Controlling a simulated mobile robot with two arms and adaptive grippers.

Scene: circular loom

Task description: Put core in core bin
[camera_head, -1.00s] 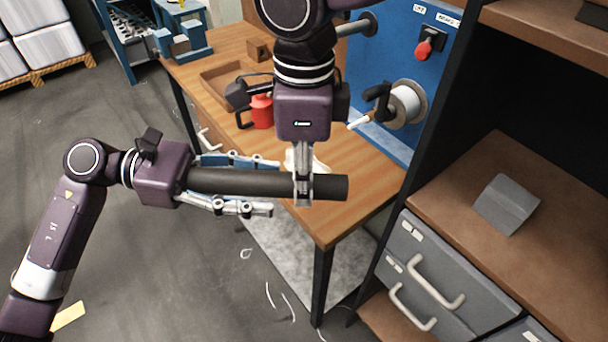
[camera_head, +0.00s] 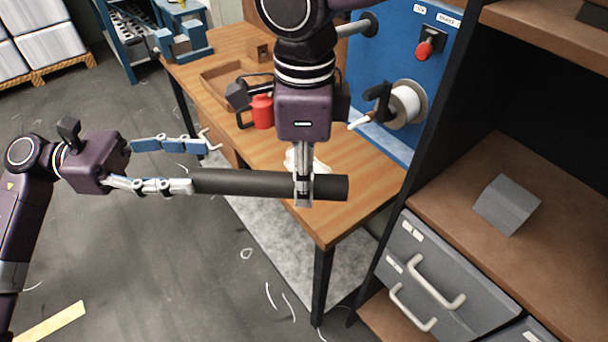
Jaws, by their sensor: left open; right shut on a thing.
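The core, a dark cylindrical tube (camera_head: 245,182), lies level in the air in front of the wooden table. My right gripper (camera_head: 303,190) comes down from above and is shut on the core near its right end. My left gripper (camera_head: 202,165) is open at the core's left end. Its upper finger stands above the tube and clear of it. Its lower finger is close to the tube's left end; I cannot tell if they touch. No core bin can be made out for certain.
The wooden table (camera_head: 362,178) holds a red can (camera_head: 262,112) and a wooden tray (camera_head: 222,80). A blue panel with a white spool (camera_head: 405,106) stands behind. At right is a shelf with a grey block (camera_head: 506,204) above grey drawers (camera_head: 445,268). Floor at left is open.

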